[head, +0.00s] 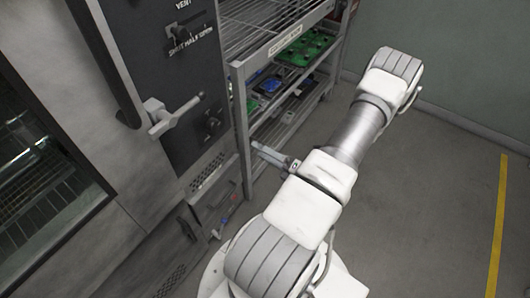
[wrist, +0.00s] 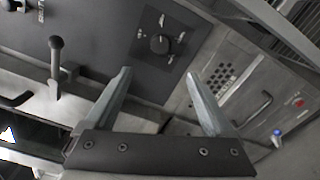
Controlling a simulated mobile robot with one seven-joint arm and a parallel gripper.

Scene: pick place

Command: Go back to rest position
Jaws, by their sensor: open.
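My gripper (wrist: 158,74) is open and empty in the wrist view, its two grey fingers spread apart. Behind the gap between them is a dark panel with a round knob (wrist: 160,43). In the head view part of my gripper (head: 265,152) shows beside my white arm, near the lower front of the rack. The rest of it is hidden behind the arm. My arm is bent and reaches across the middle of the view.
A grey machine with a lever handle (head: 172,116) stands at left. Next to it is a metal rack (head: 241,120) holding green and blue boards (head: 306,47). Open grey floor (head: 420,190) with a yellow line (head: 497,225) lies at right, before a green wall.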

